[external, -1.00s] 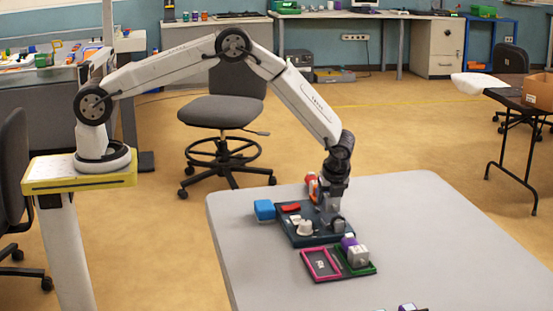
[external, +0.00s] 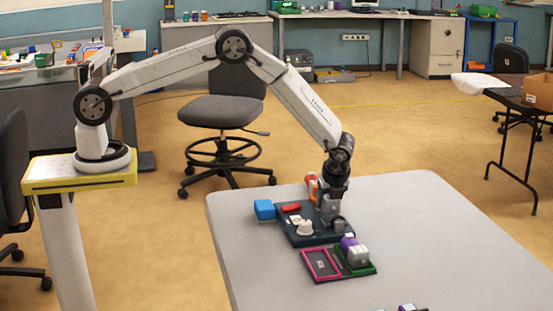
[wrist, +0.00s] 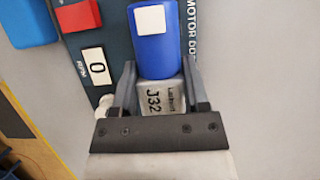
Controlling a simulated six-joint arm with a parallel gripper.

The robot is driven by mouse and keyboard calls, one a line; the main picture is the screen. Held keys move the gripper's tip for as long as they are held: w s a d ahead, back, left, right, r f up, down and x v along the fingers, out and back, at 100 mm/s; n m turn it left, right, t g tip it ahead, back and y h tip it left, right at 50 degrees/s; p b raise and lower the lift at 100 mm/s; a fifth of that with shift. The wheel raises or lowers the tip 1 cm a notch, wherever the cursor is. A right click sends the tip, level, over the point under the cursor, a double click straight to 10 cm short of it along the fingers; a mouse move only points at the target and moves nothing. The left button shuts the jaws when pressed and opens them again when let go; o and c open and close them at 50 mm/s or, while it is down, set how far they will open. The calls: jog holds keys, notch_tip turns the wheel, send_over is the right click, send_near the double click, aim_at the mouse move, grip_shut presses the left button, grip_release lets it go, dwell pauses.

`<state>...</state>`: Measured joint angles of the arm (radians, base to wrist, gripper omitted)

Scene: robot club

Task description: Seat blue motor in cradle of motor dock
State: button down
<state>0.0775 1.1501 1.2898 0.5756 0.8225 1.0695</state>
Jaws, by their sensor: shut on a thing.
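The blue motor (wrist: 155,38) is a blue cylinder with a white square on top, seen in the wrist view. A grey block (wrist: 163,98) marked J32 adjoins its near end, between my gripper's fingers (wrist: 160,84). My gripper is shut on the motor at this grey end. In the external view my gripper (external: 330,205) points down over the right part of the motor dock (external: 300,236), a dark board. The dock's lettered edge (wrist: 192,40) runs beside the motor in the wrist view. The cradle is hidden, so I cannot tell whether the motor touches it.
A pink-framed panel (external: 321,264) and green tray (external: 359,271) lie in front. The grey table (external: 450,240) is clear at right.

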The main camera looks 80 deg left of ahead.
jog(key=shift+f, duration=1.05)
dwell(1.7)
grip_release()
jog(key=shift+r, duration=0.1)
dwell(0.3)
jog(key=shift+r, duration=3.8)
jog(key=shift+s+r, duration=0.1)
jog(key=shift+r, duration=0.05)
